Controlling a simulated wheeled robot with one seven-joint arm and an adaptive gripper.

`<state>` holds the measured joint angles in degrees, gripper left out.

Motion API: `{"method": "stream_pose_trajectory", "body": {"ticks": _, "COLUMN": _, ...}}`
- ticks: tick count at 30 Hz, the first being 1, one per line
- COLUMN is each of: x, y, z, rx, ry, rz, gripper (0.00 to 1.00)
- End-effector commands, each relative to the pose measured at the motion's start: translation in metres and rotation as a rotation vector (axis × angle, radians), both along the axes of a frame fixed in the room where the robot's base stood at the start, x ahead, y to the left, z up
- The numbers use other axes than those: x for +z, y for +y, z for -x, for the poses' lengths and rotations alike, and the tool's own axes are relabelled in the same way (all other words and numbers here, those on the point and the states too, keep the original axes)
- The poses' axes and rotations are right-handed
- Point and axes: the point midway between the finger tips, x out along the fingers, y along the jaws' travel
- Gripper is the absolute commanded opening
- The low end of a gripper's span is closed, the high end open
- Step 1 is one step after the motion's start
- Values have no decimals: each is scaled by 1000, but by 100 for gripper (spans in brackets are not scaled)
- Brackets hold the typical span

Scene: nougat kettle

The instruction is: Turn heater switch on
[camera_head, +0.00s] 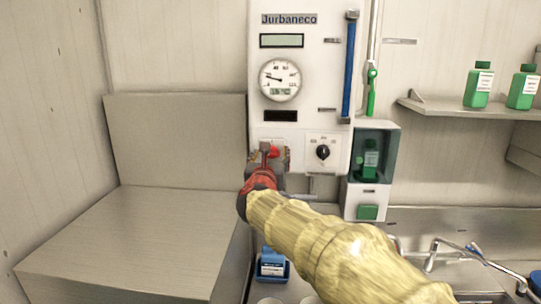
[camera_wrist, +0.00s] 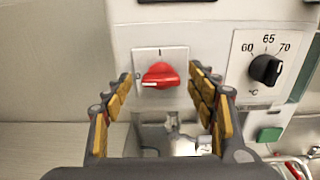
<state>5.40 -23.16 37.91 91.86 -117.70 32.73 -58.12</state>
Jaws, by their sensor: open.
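The red heater switch (camera_wrist: 160,74) sits on a pale square plate on the white panel in the wrist view. Its handle lies roughly sideways, with its white mark toward the left, near the 0; an I mark is above. My gripper (camera_wrist: 161,82) is open, with one finger on each side of the switch, and nothing is held. Whether the fingers touch the knob cannot be told. In the head view, the switch (camera_head: 273,153) is partly hidden by my gripper (camera_head: 267,157), which is at the panel's lower left.
A black temperature dial (camera_wrist: 265,68) marked 60, 65 and 70 sits right of the switch. A round gauge (camera_head: 280,79) is above. A dispenser with a green bottle (camera_head: 370,158) stands right of the panel. A blue-and-white container (camera_head: 271,265) is below.

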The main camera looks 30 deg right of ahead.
Motion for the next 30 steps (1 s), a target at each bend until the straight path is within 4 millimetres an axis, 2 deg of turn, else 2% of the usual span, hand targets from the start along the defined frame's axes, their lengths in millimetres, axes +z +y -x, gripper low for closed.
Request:
{"method": "stream_pose_trajectory", "body": {"ticks": 4, "x": 0, "y": -5, "z": -7, "rx": 0, "ry": -1, "rz": -1, "gripper": 58}}
{"method": "stream_pose_trajectory", "body": {"ticks": 12, "x": 0, "y": -6, "z": -8, "rx": 1, "ry": -1, "rz": -1, "gripper": 58}}
{"method": "stream_pose_trajectory", "body": {"ticks": 30, "x": 0, "y": -5, "z": -8, "rx": 0, "ry": -1, "rz": -1, "gripper": 24}}
